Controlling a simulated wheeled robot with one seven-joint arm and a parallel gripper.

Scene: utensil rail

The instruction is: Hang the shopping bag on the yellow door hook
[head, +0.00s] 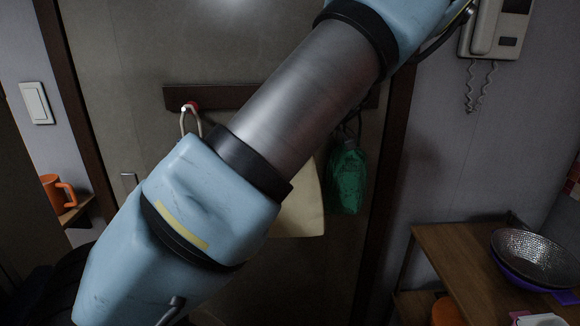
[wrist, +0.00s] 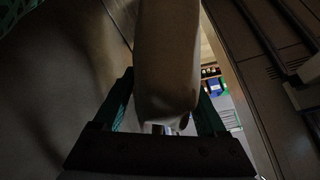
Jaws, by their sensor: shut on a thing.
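A pale cream bag (head: 308,205) shows in part behind my arm in the head view, in front of the door. A thin pale loop (head: 184,122), perhaps its handle, rises at the red hook (head: 191,105); I cannot tell whether it hangs on that hook. In the wrist view my gripper (wrist: 164,95) is shut on a beige, cloth-like thing (wrist: 167,50), which looks like the bag. My gripper is hidden behind my arm in the head view. I see no yellow hook; the middle of the rail is covered by my arm.
A dark rail (head: 228,95) crosses the door (head: 120,60). A green bottle-like thing (head: 347,180) hangs at its right. A wall phone (head: 495,28) is upper right. A wooden table (head: 445,245) with a metal bowl (head: 537,255) stands right. An orange mug (head: 54,192) is left.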

